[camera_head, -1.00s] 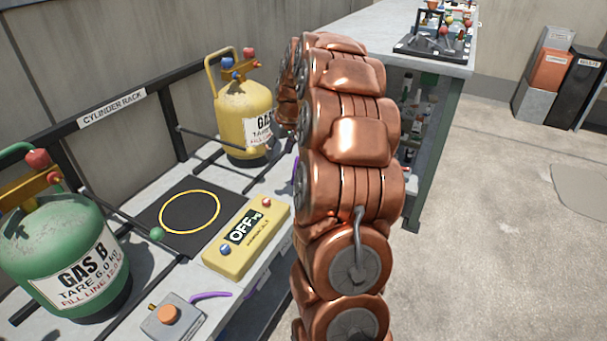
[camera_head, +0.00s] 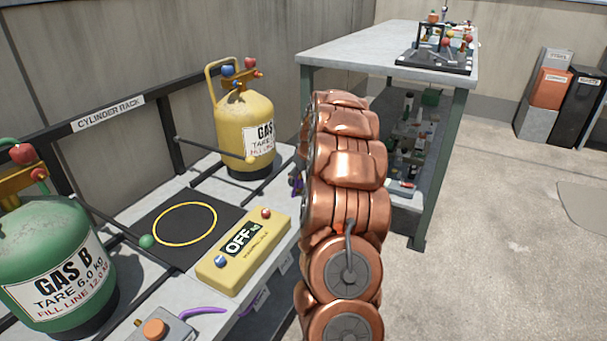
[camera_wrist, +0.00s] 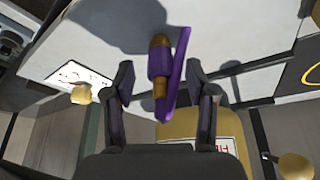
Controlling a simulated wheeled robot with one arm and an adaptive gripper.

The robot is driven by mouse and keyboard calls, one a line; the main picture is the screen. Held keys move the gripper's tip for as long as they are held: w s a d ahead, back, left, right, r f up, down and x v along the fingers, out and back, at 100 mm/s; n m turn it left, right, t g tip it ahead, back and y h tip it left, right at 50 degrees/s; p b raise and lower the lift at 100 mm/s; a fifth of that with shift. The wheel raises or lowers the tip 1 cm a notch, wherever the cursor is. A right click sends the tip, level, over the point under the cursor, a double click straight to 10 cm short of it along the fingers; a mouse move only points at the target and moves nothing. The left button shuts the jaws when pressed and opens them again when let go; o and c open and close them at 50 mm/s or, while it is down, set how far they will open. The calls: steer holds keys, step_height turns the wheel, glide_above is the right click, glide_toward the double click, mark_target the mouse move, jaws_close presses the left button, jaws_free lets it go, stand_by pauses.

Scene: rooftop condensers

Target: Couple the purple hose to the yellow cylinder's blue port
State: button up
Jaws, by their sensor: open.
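The yellow cylinder (camera_head: 240,115) stands upright on the bench in the head view. Its brass valve carries a blue knob (camera_head: 228,71) and a red knob at the top. Which blue part is the port cannot be told. In the wrist view, my gripper (camera_wrist: 161,78) is open, with one dark finger on each side of the purple hose's end (camera_wrist: 160,62). That end has brass parts, and there are gaps between it and both fingers. A yellow body with a label (camera_wrist: 225,147) lies behind my gripper there. In the head view my arm mostly hides the gripper.
A yellow scale box reading OFF (camera_head: 243,250) and a black pad with a yellow ring (camera_head: 150,215) lie before the cylinder. A green cylinder (camera_head: 50,270) stands left. A grey box with an orange button (camera_head: 155,330) is in front. A steel table (camera_head: 385,50) stands behind.

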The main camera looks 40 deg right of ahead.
steer(key=shift+x, duration=1.05)
steer(key=shift+c, duration=0.4)
jaws_close()
